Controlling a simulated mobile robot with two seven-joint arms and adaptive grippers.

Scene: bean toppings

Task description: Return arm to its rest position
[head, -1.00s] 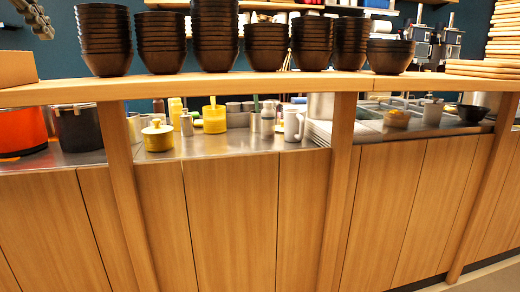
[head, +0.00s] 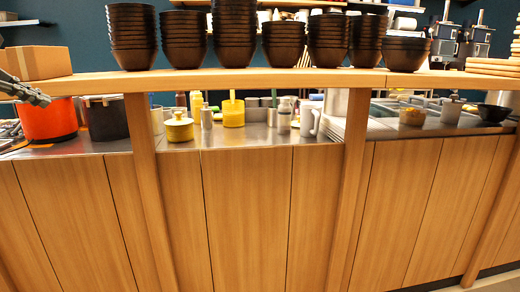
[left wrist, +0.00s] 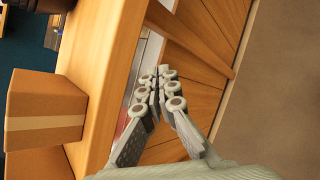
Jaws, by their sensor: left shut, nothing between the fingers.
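My left gripper (head: 24,92) shows at the left edge of the head view, at about the height of the wooden shelf (head: 205,81). It also shows in the left wrist view (left wrist: 160,88), where its fingers meet at the tips with nothing between them. It is in front of the wooden counter front and apart from it as far as I can tell. My right gripper is not in view.
A cardboard box (head: 38,62) sits on the shelf's left end, close to my left gripper; the left wrist view shows it too (left wrist: 45,110). Stacks of dark bowls (head: 183,38) line the shelf. An orange pot (head: 48,120) and a yellow pot (head: 179,127) stand on the counter below.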

